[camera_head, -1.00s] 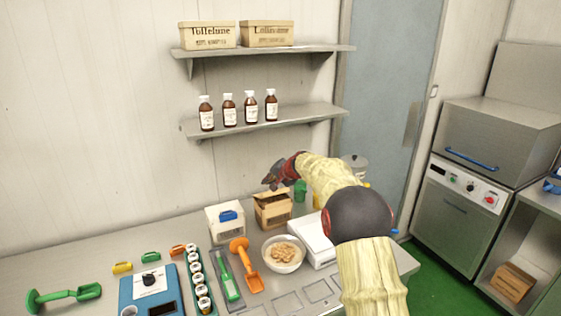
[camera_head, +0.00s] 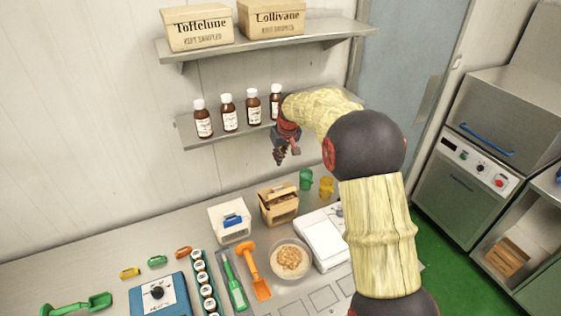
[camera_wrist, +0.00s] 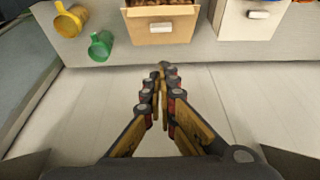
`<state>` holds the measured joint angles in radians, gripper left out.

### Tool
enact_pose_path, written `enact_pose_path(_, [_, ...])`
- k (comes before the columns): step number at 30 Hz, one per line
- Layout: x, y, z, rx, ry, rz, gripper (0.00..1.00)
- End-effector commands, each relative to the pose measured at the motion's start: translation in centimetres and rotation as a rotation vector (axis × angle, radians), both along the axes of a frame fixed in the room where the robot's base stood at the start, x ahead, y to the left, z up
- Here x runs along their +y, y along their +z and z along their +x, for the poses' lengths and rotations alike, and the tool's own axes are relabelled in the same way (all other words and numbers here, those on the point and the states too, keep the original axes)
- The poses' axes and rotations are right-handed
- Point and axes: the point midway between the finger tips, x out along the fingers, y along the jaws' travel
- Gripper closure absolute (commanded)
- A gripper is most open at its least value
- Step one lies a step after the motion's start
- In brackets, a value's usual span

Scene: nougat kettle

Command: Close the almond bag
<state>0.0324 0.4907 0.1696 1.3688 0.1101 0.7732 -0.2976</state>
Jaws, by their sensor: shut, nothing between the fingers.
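The almond bag appears to be the tan, box-shaped bag (camera_head: 280,212) on the counter, right of a white bag (camera_head: 230,228) with a blue clip (camera_head: 233,220). The tan bag's top is open, with dark brown contents showing. In the wrist view the tan bag (camera_wrist: 160,28) is at the top centre and the white bag (camera_wrist: 240,22) is at the top right. My gripper (camera_head: 281,159) is shut and empty, in the air above and behind the tan bag, below the bottle shelf. Its fingertips (camera_wrist: 166,70) meet in the wrist view.
Loose yellow (camera_head: 130,273), green (camera_head: 157,261) and orange (camera_head: 184,252) clips lie at the left. A bowl (camera_head: 290,260), a white scale (camera_head: 322,238) and green (camera_head: 306,180) and yellow (camera_head: 326,187) cups stand nearby. The shelf (camera_head: 240,130) with brown bottles is close to my arm.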

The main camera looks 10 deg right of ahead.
Motion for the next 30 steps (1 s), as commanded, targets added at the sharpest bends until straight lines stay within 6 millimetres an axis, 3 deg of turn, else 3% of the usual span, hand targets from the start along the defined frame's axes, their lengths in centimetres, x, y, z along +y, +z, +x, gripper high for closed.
enact_pose_path(15, [0.7, -9.1, 3.2, 0.001, -0.002, 0.001, 1.0])
enact_pose_path(18, [0.5, -10.3, 2.3, 0.002, -0.002, 0.002, 1.0])
enact_pose_path(24, [0.3, -11.9, 1.6, -0.001, -0.003, 0.002, 1.0])
enact_pose_path(30, [0.3, -12.3, 1.4, -0.001, -0.003, 0.002, 1.0])
